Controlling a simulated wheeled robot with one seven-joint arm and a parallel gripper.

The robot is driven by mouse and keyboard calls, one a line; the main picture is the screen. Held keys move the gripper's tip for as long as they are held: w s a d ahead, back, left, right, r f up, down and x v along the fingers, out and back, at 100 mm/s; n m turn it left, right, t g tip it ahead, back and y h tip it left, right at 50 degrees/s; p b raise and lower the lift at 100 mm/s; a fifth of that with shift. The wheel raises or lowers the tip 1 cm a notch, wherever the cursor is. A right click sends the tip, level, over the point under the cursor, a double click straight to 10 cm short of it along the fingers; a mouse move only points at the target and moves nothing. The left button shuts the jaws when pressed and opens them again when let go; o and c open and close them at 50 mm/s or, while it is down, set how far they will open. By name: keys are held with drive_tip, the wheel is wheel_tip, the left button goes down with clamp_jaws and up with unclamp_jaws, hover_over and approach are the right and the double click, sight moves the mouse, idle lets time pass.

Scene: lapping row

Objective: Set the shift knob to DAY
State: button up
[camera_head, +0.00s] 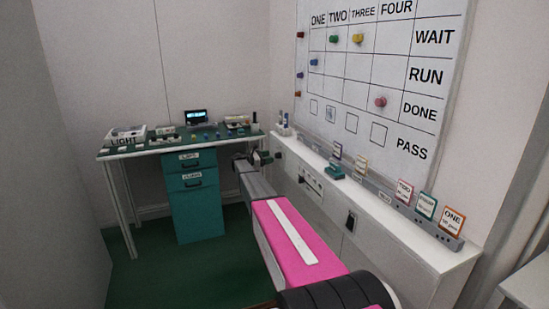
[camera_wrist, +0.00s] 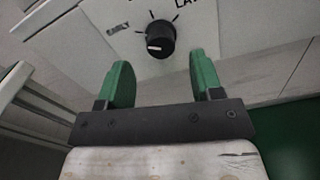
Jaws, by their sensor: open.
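The shift knob (camera_wrist: 160,38) is a round black dial on a white panel (camera_wrist: 92,38) in the wrist view. A white mark shows on its lower left part. Short ticks surround it, and a label starting "LA" is cut off at the upper right; a small label at the left is unreadable. No DAY label can be read. My gripper (camera_wrist: 160,62) is open and empty, its green fingers on either side below the knob and apart from it. In the head view my gripper (camera_head: 264,157) is by the white cabinet front; I cannot make out the knob there.
A white cabinet (camera_head: 400,232) runs along the right wall, with cards and small holders on top. A whiteboard (camera_head: 385,70) with coloured magnets hangs above. A green-topped bench (camera_head: 185,140) with several devices and green drawers (camera_head: 195,210) stands at the back. Green floor (camera_head: 160,275) is clear.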

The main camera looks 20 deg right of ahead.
sight(276, 156)
drive_tip(key=shift+d, duration=2.25)
drive_tip(key=c, duration=0.9)
